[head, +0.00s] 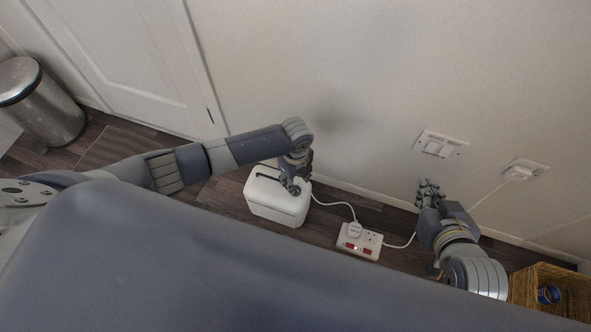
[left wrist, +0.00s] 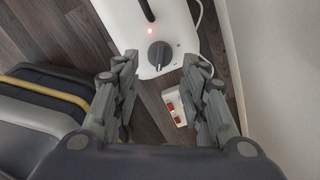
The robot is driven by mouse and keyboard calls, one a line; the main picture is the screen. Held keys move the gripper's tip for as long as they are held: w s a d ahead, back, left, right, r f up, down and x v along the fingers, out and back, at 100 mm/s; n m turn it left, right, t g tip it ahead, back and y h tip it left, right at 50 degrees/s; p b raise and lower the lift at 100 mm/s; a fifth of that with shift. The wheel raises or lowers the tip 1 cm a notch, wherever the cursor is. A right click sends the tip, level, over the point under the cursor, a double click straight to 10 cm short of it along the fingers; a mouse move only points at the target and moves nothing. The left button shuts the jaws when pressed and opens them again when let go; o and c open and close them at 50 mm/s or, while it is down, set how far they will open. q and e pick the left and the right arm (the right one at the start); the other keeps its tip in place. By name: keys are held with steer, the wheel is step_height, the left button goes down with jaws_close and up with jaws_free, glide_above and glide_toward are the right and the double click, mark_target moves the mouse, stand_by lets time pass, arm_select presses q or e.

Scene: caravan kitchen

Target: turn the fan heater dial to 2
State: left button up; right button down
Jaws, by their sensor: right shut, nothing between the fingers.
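The white fan heater (head: 277,203) stands on the floor by the wall in the head view. Its top with a dark dial (left wrist: 159,53) shows in the left wrist view, with a small red light lit beside the dial. The number the dial points to is too small to read. My left gripper (head: 293,187) is over the heater's top in the head view. In the left wrist view its fingers (left wrist: 158,80) are apart, with the dial ahead between them and nothing held. My right gripper (head: 428,186) is shut and empty near the wall, away from the heater.
A white extension socket (head: 358,241) with a plug and red switches lies on the floor right of the heater, with cables. Wall switches (head: 440,145) and a wall socket (head: 525,171) are at right. A wicker basket (head: 565,281) and a metal bin (head: 42,105) stand at the sides.

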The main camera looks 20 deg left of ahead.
arm_select(q)
step_height(320, 180, up, 6)
steer(key=shift+f, duration=0.15)
stand_by(0.6)
